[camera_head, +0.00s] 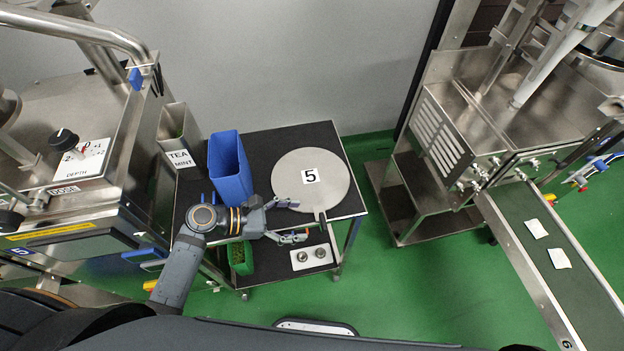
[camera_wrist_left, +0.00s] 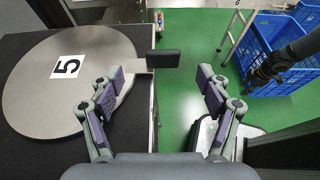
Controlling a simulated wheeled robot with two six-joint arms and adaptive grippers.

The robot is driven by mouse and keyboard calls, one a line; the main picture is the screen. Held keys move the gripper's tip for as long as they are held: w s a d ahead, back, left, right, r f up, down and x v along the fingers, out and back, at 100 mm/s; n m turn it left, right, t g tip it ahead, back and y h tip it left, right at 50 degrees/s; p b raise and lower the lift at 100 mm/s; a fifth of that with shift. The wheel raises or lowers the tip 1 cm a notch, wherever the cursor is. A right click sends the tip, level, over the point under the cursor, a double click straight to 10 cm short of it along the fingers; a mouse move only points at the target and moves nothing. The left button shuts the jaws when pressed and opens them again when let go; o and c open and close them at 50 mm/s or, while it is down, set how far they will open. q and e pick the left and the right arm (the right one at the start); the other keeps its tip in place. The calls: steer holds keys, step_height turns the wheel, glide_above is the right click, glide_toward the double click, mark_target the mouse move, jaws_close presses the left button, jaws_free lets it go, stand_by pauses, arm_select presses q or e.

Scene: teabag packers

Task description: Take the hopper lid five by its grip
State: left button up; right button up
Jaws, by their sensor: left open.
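The hopper lid five (camera_head: 290,187) is a flat round grey disc with a white "5" label, lying on the black top of a cart. Its grip (camera_head: 320,215) is a dark bar on a short tab at the lid's edge; it also shows in the left wrist view (camera_wrist_left: 163,59). My left gripper (camera_head: 301,221) is open and empty, its two fingers pointing toward the grip. In the left wrist view my left gripper (camera_wrist_left: 160,88) has the grip ahead, between the line of its fingers, and apart from both.
On the cart (camera_head: 300,138) stand a blue bin (camera_head: 231,168), a "TEA MINT" container (camera_head: 180,135), a green box (camera_head: 241,258) and a plate with two round knobs (camera_head: 311,257). A conveyor (camera_head: 550,245) runs at right. Blue crates (camera_wrist_left: 285,40) stand beyond the cart.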

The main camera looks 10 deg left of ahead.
mark_target(323, 220)
arm_select(q)
steer(key=p+x, duration=0.1)
steer(key=x, duration=0.5)
steer(key=shift+s+r, duration=0.1)
steer(key=shift+s, duration=0.1)
steer(key=shift+s+a, duration=0.1)
steer(key=c, duration=1.5)
steer(key=shift+c, duration=0.2)
arm_select(e)
steer(key=w, duration=0.1)
steer(key=w+r, duration=0.1)
steer(key=w, duration=0.1)
steer(key=shift+r+t, duration=0.3)
